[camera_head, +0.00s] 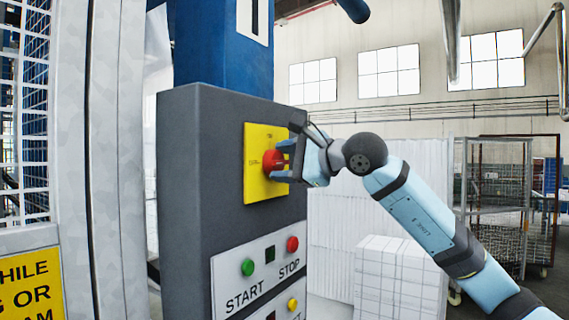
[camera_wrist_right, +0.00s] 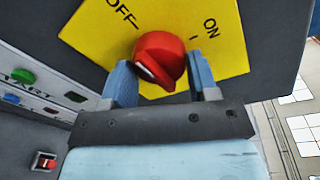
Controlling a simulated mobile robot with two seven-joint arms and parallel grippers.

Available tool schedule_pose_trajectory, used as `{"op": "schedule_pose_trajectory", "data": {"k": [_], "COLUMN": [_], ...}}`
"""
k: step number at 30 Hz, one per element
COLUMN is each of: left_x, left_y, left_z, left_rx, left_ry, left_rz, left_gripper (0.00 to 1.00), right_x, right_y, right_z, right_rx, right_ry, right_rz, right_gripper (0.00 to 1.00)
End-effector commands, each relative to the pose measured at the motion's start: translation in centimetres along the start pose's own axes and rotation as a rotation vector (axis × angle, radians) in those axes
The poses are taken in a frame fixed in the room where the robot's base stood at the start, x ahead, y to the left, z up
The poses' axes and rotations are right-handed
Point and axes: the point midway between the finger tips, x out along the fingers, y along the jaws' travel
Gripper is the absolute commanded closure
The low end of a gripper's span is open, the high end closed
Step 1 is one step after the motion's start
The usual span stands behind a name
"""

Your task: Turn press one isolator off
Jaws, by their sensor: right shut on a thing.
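The press isolator is a red rotary knob (camera_head: 272,162) on a yellow plate (camera_head: 254,190), on the face of a dark grey control panel (camera_head: 190,200). In the right wrist view the red knob (camera_wrist_right: 158,56) sits between OFF at upper left and ON at upper right. A white mark shows on the knob's lower left side; I cannot tell exactly which setting it points to. My right gripper (camera_head: 285,161) is at the knob, its two blue fingers on either side, shut on it. My left gripper is not in view.
Below the plate are a green START button (camera_head: 247,267), a red STOP button (camera_head: 292,244) and a yellow button (camera_head: 292,304). A mesh guard (camera_head: 25,130) stands at left. White stacked blocks (camera_head: 395,280) and a wire cage trolley (camera_head: 492,200) stand at right, behind my arm.

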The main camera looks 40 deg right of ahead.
Motion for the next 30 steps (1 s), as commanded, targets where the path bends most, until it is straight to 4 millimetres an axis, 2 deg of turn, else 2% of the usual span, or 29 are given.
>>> {"op": "schedule_pose_trajectory", "data": {"k": [6,7,9,10,20,25,30], "left_x": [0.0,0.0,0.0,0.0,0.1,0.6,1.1], "left_y": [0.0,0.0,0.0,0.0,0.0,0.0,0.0], "left_z": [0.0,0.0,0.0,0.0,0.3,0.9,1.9], "left_rx": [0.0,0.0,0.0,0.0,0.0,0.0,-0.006], "left_ry": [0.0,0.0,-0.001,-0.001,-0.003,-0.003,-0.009], "left_rz": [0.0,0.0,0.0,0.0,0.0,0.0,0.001], "left_gripper": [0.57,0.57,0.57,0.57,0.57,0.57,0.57], "right_x": [0.0,0.0,0.0,0.0,-0.4,-2.8,-6.8], "right_y": [0.0,0.0,0.0,0.0,0.0,0.2,0.3], "right_z": [0.0,0.0,0.0,0.0,0.0,-0.2,-0.3], "right_rx": [0.0,0.0,0.0,0.0,0.0,-0.001,-0.001], "right_ry": [0.0,0.0,0.0,0.0,0.0,0.002,0.004], "right_rz": [-0.001,-0.001,-0.001,-0.001,-0.001,-0.001,-0.002], "right_gripper": [0.69,0.39,0.23,0.2,0.2,0.2,0.2]}}
